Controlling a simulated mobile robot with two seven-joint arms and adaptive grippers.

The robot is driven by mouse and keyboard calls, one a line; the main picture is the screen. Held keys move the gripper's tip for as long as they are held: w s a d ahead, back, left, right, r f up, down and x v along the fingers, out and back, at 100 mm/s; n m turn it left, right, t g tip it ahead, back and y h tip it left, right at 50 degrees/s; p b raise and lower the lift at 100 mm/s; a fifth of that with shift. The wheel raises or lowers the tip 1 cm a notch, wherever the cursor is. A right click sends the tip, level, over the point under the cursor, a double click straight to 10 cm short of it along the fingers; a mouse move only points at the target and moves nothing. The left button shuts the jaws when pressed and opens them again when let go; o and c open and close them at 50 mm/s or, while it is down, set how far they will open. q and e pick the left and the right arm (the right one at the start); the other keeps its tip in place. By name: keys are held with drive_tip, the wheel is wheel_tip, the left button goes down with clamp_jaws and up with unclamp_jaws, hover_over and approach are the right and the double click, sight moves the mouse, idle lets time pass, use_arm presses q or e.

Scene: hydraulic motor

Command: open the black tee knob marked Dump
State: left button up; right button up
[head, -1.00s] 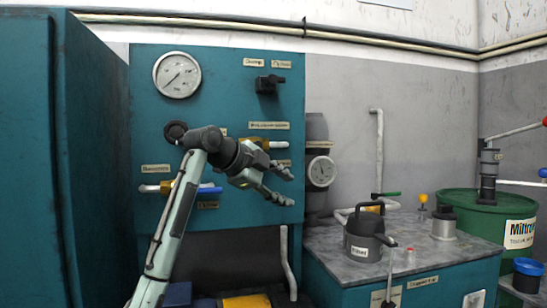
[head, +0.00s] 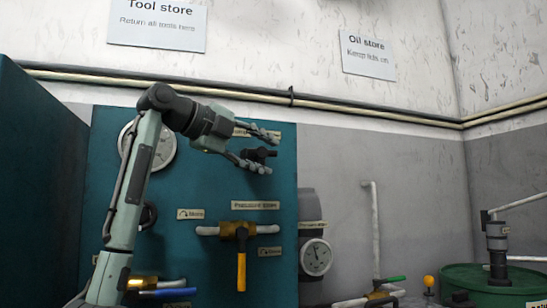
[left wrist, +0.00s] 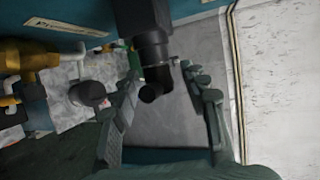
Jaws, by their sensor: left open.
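The black tee knob (head: 259,155) sits on the upper right of the teal panel (head: 190,240), under a label (head: 243,132) that my gripper partly covers, so its words cannot be read now. My left gripper (head: 268,152) is open, with one finger above the knob and one below it in the head view. In the left wrist view the dark knob (left wrist: 152,48) comes in from the top and reaches between the two spread fingers of my left gripper (left wrist: 160,75). I cannot tell whether either finger touches it. My right gripper is not in view.
A round gauge (head: 160,148) is partly behind my left arm. Below the knob are a brass valve (head: 238,231) with a yellow handle and a blue lever (head: 163,293). A second gauge (head: 316,257) and a pale pipe (head: 375,235) stand to the right.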

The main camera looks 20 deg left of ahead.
use_arm(q)
drive_tip(key=x, duration=0.3)
drive_tip(key=shift+w+f, duration=0.1)
drive_tip(key=shift+w, duration=0.1)
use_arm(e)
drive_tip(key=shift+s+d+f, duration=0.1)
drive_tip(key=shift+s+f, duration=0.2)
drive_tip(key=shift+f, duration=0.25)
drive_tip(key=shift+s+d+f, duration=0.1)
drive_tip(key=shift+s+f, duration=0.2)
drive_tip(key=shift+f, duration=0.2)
use_arm(q)
clamp_jaws()
drive_tip(key=shift+d+f, duration=0.1)
